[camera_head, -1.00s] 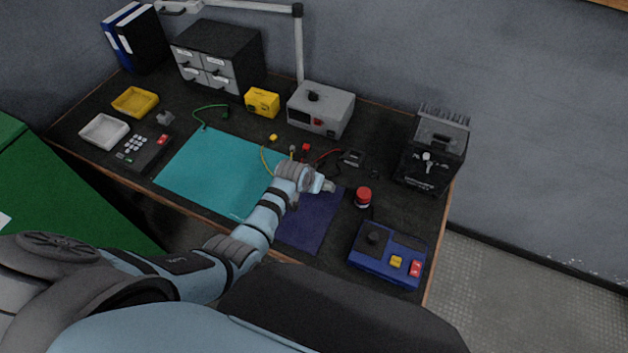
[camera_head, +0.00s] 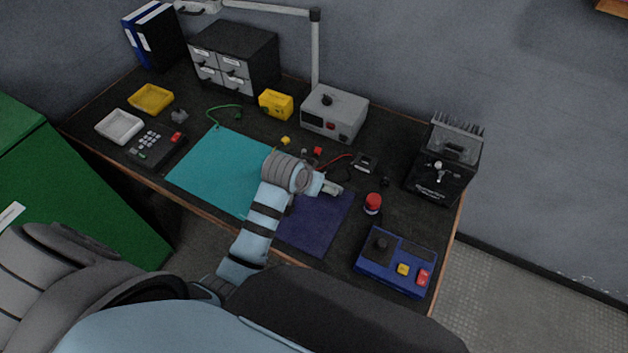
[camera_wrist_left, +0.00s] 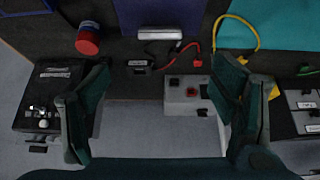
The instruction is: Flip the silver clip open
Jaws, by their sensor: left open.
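A silver bar-shaped piece (camera_wrist_left: 160,33), which looks like the clip, lies at the edge of the purple mat (camera_wrist_left: 160,12) in the left wrist view. In the head view, a pale piece (camera_head: 332,190) shows beside my left gripper (camera_head: 316,185), partly hidden. I cannot tell whether the clip is open or shut. My left gripper (camera_wrist_left: 163,75) is open and empty, with its two dark fingers wide apart. The clip appears beyond the gap, above the fingertips in the picture. No contact shows. My right gripper is out of view.
A small dark box (camera_head: 364,163) with a red lead is near the clip. A red knob (camera_head: 373,203) and blue control box (camera_head: 396,262) stand right. A black finned box (camera_head: 445,160) and grey meter (camera_head: 334,113) stand behind. The teal mat (camera_head: 212,170) is mostly clear.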

